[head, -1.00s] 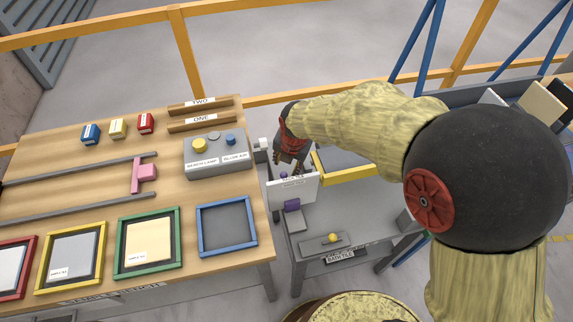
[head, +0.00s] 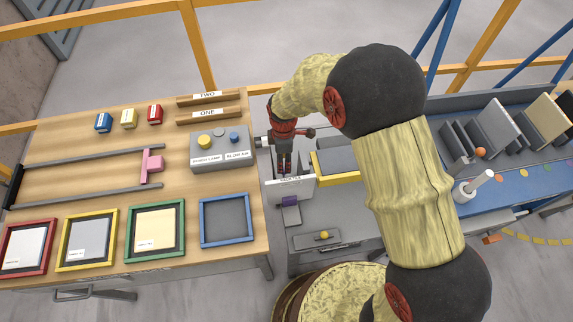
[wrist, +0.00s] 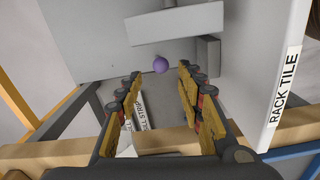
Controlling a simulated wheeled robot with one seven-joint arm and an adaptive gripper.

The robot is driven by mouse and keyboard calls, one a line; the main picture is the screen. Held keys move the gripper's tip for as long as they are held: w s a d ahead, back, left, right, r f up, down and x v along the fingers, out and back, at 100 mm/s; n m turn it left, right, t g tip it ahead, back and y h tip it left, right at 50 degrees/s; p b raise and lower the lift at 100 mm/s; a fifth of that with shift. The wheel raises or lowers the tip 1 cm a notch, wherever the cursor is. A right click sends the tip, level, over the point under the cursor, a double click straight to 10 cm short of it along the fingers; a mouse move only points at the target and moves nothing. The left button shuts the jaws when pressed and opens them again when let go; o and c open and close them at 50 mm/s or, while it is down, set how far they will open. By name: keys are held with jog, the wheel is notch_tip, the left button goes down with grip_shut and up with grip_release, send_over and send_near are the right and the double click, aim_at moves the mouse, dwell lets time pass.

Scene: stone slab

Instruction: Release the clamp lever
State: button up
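A small purple ball knob (wrist: 160,64) shows in the wrist view, just beyond and between my fingertips, in front of a grey block. It looks like the lever's knob, but its shaft is not clear. My gripper (wrist: 158,88) is open with its fingers apart and nothing between them. In the head view my gripper (head: 285,168) points down behind a white panel labelled RACK TILE (head: 290,184), which hides the fingertips and the purple knob. The same panel (wrist: 285,75) stands right of my fingers in the wrist view. I cannot see contact with the knob.
A purple part (head: 290,201) on a grey block stands in front of the panel. A yellow knob (head: 324,235) sits on a plate nearer me. A yellow-edged tray (head: 335,168) lies right of my gripper. The wooden bench (head: 110,195) with frames and a button box (head: 222,148) is left.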

aim_at(284, 170)
jog(key=m, duration=0.4)
jog(key=shift+r, duration=0.1)
notch_tip(284, 170, down, 8)
jog(key=shift+r+b, duration=0.1)
jog(key=shift+b, duration=0.95)
jog(key=shift+c, duration=0.9)
jog(key=c, duration=0.8)
jog(key=shift+s, duration=0.1)
grip_shut()
